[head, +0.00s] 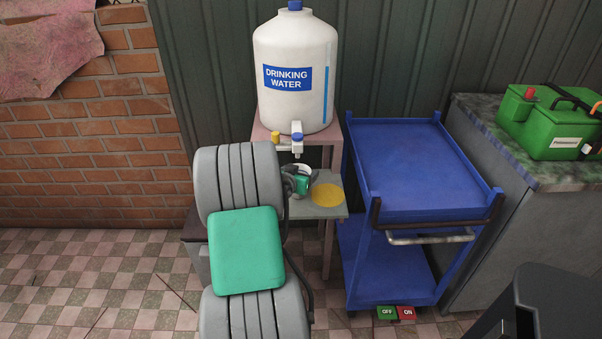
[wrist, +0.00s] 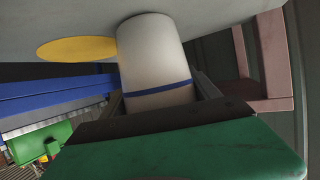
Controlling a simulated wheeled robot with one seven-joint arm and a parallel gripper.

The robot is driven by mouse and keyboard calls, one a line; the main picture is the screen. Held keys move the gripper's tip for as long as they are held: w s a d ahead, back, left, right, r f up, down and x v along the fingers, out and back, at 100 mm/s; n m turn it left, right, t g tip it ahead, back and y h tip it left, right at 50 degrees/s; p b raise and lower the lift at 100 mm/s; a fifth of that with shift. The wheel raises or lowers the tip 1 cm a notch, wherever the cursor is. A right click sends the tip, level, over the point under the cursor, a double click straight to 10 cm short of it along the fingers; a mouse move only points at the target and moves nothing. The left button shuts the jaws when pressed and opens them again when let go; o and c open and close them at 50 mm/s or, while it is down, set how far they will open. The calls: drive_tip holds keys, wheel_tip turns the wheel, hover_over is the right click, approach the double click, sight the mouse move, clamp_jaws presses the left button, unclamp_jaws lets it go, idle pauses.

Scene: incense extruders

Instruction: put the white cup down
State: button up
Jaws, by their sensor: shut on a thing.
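The white cup (wrist: 153,55) has a blue band and fills the middle of the wrist view. My gripper (wrist: 160,93) is shut on it, with a dark finger on each side. In the head view only the cup's pale rim (head: 303,168) shows, under the tap; my gripper (head: 297,182) and arm hide most of it. The cup is at the small grey shelf (head: 325,212), left of a flat yellow disc (head: 327,195). In the wrist view the cup's far end meets the grey surface (wrist: 225,14); whether it touches is unclear.
A drinking water tank (head: 295,75) stands on a pink stand, its tap (head: 297,141) just above the cup. A blue cart (head: 410,170) stands close on the right. A green box (head: 550,125) sits on a counter farther right. The shelf beside the cup is otherwise clear.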

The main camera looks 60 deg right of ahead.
drive_tip(key=shift+f, duration=0.15)
drive_tip(key=o, duration=1.8)
drive_tip(key=shift+c, duration=0.2)
